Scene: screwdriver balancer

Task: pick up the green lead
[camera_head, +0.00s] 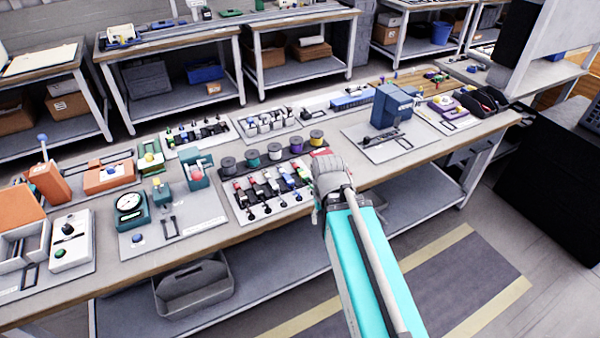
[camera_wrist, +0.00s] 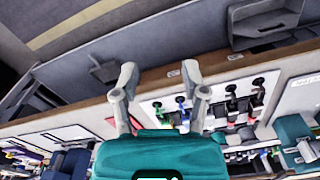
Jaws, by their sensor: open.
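The green lead (camera_head: 303,171) is at the right end of a row of coloured leads on a pale board, on the front workbench in the head view. In the wrist view a small green part (camera_wrist: 172,118) shows between my fingers, low and partly hidden by my gripper body; I cannot tell for sure that it is the same lead. My gripper (camera_wrist: 161,82) is open and its two fingers are apart with nothing held. In the head view my arm's end is just right of the board, and the fingertips are hard to make out.
Other leads, with red and black parts, sit close beside it on the board (camera_head: 268,209). A row of spools (camera_head: 275,151) stands just behind. A blue device (camera_head: 391,104) stands to the right. The bench's front edge (camera_head: 240,239) is near.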

